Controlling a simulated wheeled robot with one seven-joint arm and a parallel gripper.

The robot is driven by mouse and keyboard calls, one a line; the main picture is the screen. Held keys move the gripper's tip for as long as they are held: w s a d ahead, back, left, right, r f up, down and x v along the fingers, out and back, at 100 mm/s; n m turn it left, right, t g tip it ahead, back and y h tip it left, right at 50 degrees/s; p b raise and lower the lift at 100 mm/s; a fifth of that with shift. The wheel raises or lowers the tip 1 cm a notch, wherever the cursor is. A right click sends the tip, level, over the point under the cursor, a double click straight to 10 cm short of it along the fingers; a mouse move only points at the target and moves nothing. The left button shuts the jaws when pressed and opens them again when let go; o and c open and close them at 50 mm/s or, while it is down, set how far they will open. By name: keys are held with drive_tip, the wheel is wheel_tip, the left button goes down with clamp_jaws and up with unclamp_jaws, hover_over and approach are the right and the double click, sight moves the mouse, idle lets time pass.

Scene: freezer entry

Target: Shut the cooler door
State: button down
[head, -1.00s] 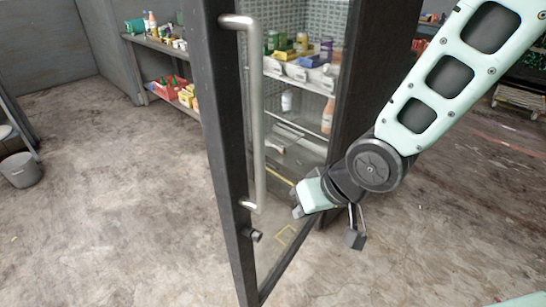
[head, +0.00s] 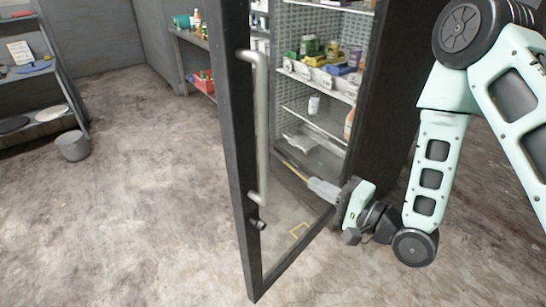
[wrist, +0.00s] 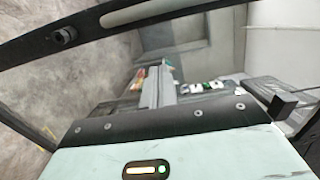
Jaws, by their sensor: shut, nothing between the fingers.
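The cooler door (head: 240,165) stands open. It has a dark frame, a glass pane and a long metal handle (head: 262,125) near its free edge. A small dark knob (head: 257,223) sits below the handle. Through the pane, the stocked cooler shelves (head: 315,85) show. My gripper (head: 312,184) is low, near the hinge-side end of the door, its fingers pointing left across the pane. The fingers are shut and empty; they show in the wrist view (wrist: 158,88). The door frame (wrist: 100,32) crosses the top of that view. I cannot tell whether the fingers touch the glass.
A grey bin (head: 72,146) stands on the floor at the left, beside a shelf rack (head: 35,85). A shelf with goods (head: 190,38) is at the back wall. The floor (head: 130,200) left of the door is clear.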

sight(272, 160)
drive_tip(key=b+x, duration=0.1)
drive_tip(key=b, duration=0.1)
drive_tip(key=b+x, duration=0.1)
drive_tip(key=b, duration=0.1)
drive_tip(key=b+x, duration=0.2)
drive_tip(key=shift+w+f, duration=0.2)
drive_tip(key=shift+f, duration=0.05)
drive_tip(key=b, duration=0.6)
drive_tip(key=shift+w+a, duration=0.1)
drive_tip(key=shift+a, duration=0.15)
drive_tip(key=shift+r+p+x, duration=0.1)
drive_tip(key=shift+p+x, duration=0.25)
drive_tip(key=shift+x, duration=1.9)
drive_tip(key=shift+r+p+x, duration=0.15)
drive_tip(key=shift+p+x, duration=0.2)
drive_tip(key=shift+x, duration=1.95)
drive_tip(key=shift+a, duration=0.1)
